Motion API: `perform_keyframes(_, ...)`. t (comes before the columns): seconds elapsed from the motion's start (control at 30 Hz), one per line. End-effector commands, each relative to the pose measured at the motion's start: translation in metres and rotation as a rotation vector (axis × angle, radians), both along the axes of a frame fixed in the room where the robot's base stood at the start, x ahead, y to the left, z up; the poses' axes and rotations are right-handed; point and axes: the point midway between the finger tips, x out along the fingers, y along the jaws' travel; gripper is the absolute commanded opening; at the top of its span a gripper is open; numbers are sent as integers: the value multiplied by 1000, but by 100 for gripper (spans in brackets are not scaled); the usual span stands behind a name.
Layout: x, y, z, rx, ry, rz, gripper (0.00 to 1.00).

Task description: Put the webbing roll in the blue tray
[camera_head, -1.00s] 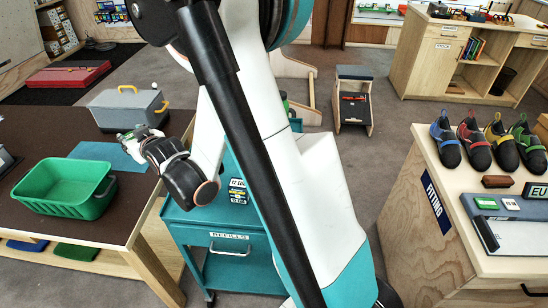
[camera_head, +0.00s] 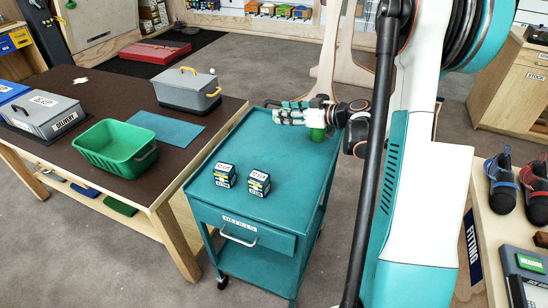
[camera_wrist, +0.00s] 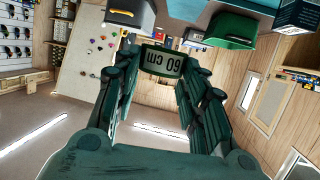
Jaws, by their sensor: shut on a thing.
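My gripper (camera_head: 280,112) is above the far end of the teal cart, pointing left. In the wrist view, my gripper (camera_wrist: 161,76) is shut on a small dark green thing with a "60 cm" label (camera_wrist: 163,61); I cannot tell for certain whether it is the webbing roll. It is too small to make out in the head view. A green rounded thing (camera_head: 317,132) shows just below my gripper, at the cart's far end. A flat blue sheet (camera_head: 165,127) lies on the brown table; I cannot make out a blue tray for certain.
The teal cart (camera_head: 260,200) carries two dark labelled boxes (camera_head: 225,175) near its front. On the table stand a green tub (camera_head: 115,148), a grey toolbox (camera_head: 188,88) and a grey labelled case (camera_head: 42,114). Shoes (camera_head: 502,183) stand on the counter at right.

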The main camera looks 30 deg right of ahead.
Motion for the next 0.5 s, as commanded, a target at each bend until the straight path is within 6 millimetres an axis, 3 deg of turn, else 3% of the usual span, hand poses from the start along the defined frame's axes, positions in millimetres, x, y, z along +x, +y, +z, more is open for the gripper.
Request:
perform_keyframes(0.1,-16,-24,24,-1,1,73,15)
perform_keyframes(0.27,-28,-36,39,-1,2,125,15)
perform_keyframes(0.37,-30,-38,31,-2,1,133,15)
perform_keyframes(0.5,-29,-38,-1,-2,2,133,15)
